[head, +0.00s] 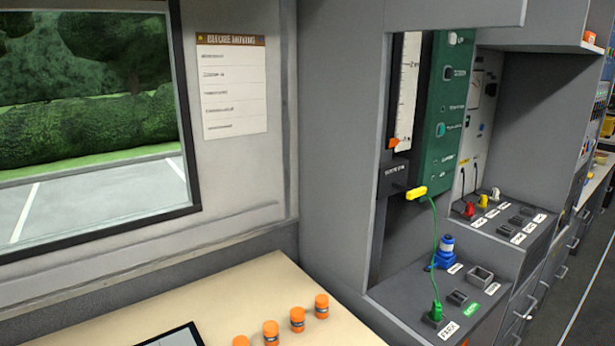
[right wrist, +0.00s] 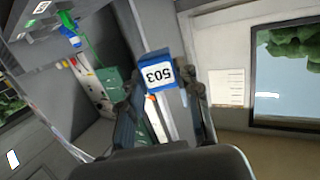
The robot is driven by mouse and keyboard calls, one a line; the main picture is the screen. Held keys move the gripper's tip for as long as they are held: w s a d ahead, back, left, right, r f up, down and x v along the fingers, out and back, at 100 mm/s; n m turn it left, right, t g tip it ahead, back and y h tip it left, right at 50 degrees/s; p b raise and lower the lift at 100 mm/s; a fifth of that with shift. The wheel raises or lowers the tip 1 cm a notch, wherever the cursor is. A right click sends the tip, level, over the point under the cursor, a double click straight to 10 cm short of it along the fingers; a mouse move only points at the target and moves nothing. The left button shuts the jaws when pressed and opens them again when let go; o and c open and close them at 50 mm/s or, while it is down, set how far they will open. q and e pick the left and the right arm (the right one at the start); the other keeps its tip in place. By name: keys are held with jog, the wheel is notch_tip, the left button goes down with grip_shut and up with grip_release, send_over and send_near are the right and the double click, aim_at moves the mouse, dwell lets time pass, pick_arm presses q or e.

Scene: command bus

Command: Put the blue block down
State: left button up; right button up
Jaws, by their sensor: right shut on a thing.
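The blue block (right wrist: 161,58) shows in the right wrist view, with a white face marked 503 that appears upside down. My right gripper (right wrist: 160,84) is shut on it, with one dark finger on each side. The block is held in the air, with the cabinet and wall behind it. Neither gripper nor the block shows in the head view, and my left gripper is in no view.
A beige table (head: 265,287) holds several orange-capped containers (head: 297,319) and a dark tablet (head: 178,336). At right, a grey bench holds a blue plug (head: 444,253), an empty square socket (head: 480,276) and a green cable (head: 435,250) hanging from a yellow connector (head: 416,193).

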jog(key=s+d+f+m+h, duration=0.1)
jog(key=s+d+f+h, duration=0.1)
jog(key=s, duration=0.5)
jog(key=shift+s+d+f+m+h, duration=0.3)
jog(key=shift+s+d+m, duration=0.1)
jog(key=shift+d, duration=0.15)
jog(key=w+a+f+n+g+y+b, duration=0.2)
jog(key=w+a+n+y+b, duration=0.1)
jog(key=a+n+y, duration=0.4)
jog(key=shift+w+a+g+y+b, duration=0.3)
jog(key=shift+a+g+y+b, duration=0.1)
jog(key=shift+a+y, duration=1.05)
jog(key=shift+a+f, duration=0.1)
jog(key=shift+a, duration=0.05)
